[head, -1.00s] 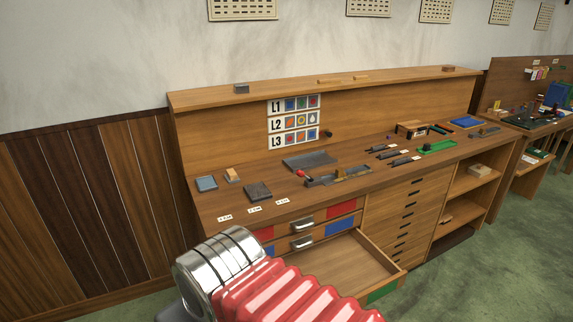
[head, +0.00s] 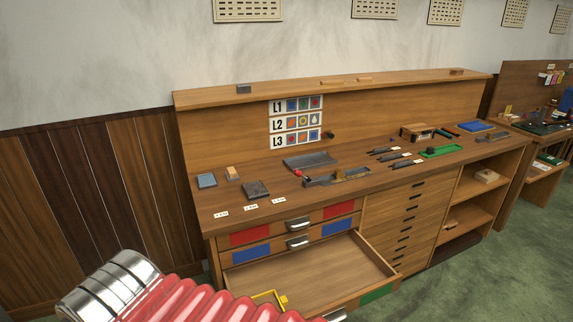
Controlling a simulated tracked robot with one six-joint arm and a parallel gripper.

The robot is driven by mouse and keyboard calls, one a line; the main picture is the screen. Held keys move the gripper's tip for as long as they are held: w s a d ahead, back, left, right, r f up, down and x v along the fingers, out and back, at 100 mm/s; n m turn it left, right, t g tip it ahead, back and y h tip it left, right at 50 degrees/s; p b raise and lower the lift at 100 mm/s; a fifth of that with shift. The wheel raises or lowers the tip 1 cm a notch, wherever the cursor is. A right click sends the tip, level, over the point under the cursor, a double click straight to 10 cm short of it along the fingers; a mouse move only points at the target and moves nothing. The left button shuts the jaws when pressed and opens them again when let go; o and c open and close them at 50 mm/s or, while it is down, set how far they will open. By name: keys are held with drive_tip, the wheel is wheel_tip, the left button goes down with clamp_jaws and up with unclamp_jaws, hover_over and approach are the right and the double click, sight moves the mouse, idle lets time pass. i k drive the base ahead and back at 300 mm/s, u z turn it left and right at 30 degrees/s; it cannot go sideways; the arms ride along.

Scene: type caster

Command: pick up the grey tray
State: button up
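A grey tray (head: 310,161) lies flat on the workbench top, below the board marked L1, L2, L3. It looks shallow and empty. A longer grey holder (head: 322,182) with a red-knobbed lever and a brass-coloured piece is just in front of it. My arm's red bellows and chrome collar fill the bottom left of the head view, well short of the tray. My gripper is out of view.
An open drawer (head: 310,277) juts out in front of the bench. A yellow-edged object (head: 270,298) shows there, partly hidden by my arm. Grey blocks (head: 256,190) lie left of the tray. Dark tools (head: 400,163), a green tray (head: 440,151) and a blue tray (head: 476,126) lie right.

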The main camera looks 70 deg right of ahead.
sight(307, 162)
drive_tip(key=u, duration=1.2)
drive_tip(key=k, duration=0.95)
drive_tip(key=z, duration=2)
